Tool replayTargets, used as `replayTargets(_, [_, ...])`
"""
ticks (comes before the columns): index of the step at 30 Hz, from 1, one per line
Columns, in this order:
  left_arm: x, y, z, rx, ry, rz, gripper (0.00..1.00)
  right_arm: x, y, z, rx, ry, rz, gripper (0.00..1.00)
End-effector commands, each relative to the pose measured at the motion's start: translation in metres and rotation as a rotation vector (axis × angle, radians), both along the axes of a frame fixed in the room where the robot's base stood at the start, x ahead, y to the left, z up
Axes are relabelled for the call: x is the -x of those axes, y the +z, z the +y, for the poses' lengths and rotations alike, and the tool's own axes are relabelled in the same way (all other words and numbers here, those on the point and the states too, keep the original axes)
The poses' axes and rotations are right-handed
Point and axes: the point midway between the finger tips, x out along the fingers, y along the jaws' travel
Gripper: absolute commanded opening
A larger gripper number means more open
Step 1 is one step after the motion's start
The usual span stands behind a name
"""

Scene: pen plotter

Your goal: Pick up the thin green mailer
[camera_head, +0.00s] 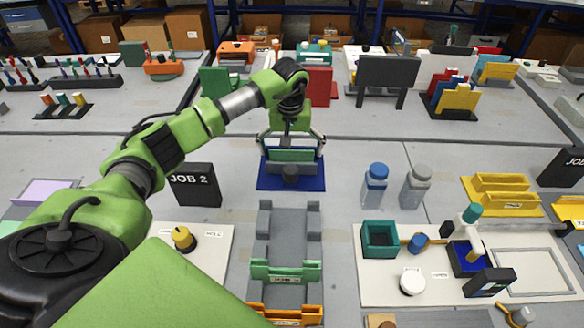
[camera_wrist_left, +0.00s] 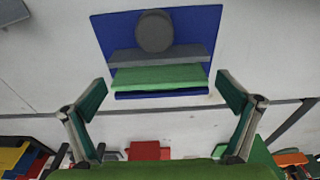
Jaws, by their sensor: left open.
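The thin green mailer (camera_head: 292,155) stands on edge in a blue stand (camera_head: 272,181), against a grey block with a dark round knob (camera_head: 290,174) in front of it. In the left wrist view the mailer (camera_wrist_left: 158,78) shows as a green strip between the grey bar (camera_wrist_left: 190,54) and the rim of the blue stand (camera_wrist_left: 110,30). My left gripper (camera_head: 291,151) is open above the stand, one finger beyond each end of the mailer; in the wrist view its fingers (camera_wrist_left: 163,92) are apart and empty. My right gripper is not in view.
A black JOB 2 sign (camera_head: 194,184) stands left of the stand. Blue-capped (camera_head: 375,184) and grey (camera_head: 415,186) bottles stand to its right. A grey rack (camera_head: 289,228) lies in front, with a green holder (camera_head: 286,272). A red panel (camera_head: 318,86) stands behind.

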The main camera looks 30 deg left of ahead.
Motion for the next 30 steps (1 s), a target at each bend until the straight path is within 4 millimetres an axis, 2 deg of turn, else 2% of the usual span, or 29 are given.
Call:
replayTargets(6, [-0.004, -0.016, 0.001, 0.001, 0.001, -0.002, 1.0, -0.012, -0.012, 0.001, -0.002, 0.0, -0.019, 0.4])
replayTargets(15, [-0.012, -0.056, 0.005, 0.001, 0.0, -0.001, 1.0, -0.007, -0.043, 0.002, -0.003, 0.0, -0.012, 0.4])
replayTargets(23, [-0.013, -0.056, 0.006, 0.0, 0.001, -0.002, 1.0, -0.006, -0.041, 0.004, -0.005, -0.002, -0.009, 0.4])
replayTargets(26, [-0.013, -0.056, 0.006, 0.0, 0.0, -0.002, 0.77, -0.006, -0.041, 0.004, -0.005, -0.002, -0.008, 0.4])
replayTargets(27, [-0.013, -0.056, 0.006, 0.0, 0.0, -0.001, 0.72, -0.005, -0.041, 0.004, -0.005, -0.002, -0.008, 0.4])
replayTargets(30, [-0.013, -0.056, 0.006, 0.0, 0.0, -0.001, 0.72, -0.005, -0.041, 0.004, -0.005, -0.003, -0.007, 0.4])
